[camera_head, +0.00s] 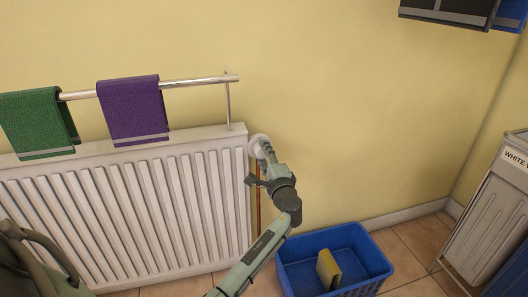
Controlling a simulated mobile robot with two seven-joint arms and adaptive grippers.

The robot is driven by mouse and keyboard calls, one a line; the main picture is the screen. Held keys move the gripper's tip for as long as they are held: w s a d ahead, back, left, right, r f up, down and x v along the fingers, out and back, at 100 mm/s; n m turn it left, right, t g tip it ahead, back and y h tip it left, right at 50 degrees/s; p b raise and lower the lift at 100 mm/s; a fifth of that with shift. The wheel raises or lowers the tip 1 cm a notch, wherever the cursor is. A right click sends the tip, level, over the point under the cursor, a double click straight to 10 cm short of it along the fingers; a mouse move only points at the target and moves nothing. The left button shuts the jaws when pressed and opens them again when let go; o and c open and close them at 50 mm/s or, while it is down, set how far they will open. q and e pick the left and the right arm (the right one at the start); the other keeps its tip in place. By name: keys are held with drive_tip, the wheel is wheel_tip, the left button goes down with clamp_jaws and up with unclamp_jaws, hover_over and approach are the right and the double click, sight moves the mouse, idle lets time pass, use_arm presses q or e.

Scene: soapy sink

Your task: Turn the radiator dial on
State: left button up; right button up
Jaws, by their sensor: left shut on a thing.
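The white radiator (120,215) stands against the yellow wall at the left. Its round white dial (257,145) sits at the radiator's upper right corner, partly covered by my gripper. My left gripper (261,163) reaches up to the dial from below and is shut on it. Which way the dial is turned cannot be read at this size. My right gripper is not in view.
A metal rail (190,83) above the radiator holds a green towel (38,122) and a purple towel (133,108). A grey hamper (490,205) stands at the right.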

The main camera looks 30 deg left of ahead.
use_arm(q)
drive_tip(key=shift+r+m, duration=0.15)
drive_tip(key=shift+m, duration=0.25)
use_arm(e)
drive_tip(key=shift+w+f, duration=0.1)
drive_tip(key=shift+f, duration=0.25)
use_arm(q)
drive_tip(key=o, duration=1.2)
drive_tip(key=shift+c, duration=0.2)
drive_tip(key=v, duration=1.2)
